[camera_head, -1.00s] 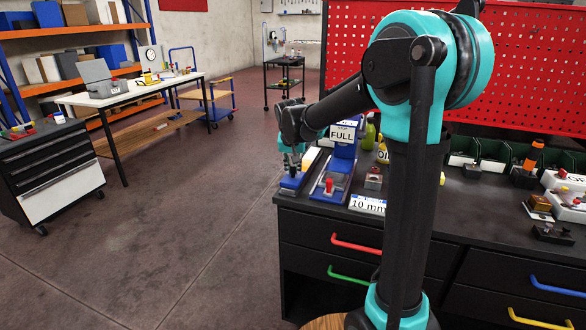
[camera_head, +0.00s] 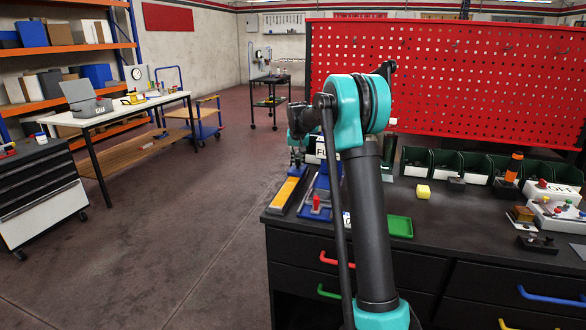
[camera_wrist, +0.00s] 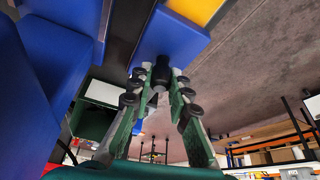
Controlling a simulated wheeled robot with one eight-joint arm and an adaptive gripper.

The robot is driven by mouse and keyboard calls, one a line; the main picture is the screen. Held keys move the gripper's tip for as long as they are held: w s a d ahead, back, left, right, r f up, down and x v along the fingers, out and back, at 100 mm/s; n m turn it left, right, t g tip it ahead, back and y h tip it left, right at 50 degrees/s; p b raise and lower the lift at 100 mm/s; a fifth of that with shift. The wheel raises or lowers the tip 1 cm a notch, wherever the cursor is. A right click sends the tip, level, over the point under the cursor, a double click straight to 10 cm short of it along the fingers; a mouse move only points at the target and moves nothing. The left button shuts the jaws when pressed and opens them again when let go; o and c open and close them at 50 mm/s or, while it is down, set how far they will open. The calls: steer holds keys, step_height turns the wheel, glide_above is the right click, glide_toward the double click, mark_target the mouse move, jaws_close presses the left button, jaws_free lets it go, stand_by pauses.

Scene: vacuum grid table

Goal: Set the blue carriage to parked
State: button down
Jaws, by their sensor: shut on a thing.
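The blue carriage (camera_head: 298,171) sits toward the far end of a narrow rail at the left edge of the dark workbench. A yellow strip (camera_head: 286,191) lies bare on the rail in front of it. My gripper (camera_head: 297,161) is over the carriage, small and partly dark in the head view. In the wrist view the carriage is a blue block (camera_wrist: 178,38) with a dark round knob (camera_wrist: 161,76). My gripper (camera_wrist: 162,95) is shut on that knob, one finger on each side. Any marking for the parked position is not readable.
Beside the rail stands a blue device with a red knob (camera_head: 316,203) and a sign partly hidden by my arm. Green bins line the red pegboard (camera_head: 450,75).

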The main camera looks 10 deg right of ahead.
mark_target(300, 170)
steer(key=shift+w+d, duration=0.3)
steer(key=shift+w, duration=0.35)
steer(key=shift+w+d, duration=0.25)
steer(key=shift+w, duration=0.4)
steer(key=c, duration=1.4)
jaws_free()
steer(key=shift+r, duration=0.1)
steer(key=v, duration=1.1)
steer(key=shift+s+r, duration=0.15)
steer(key=shift+r, duration=0.25)
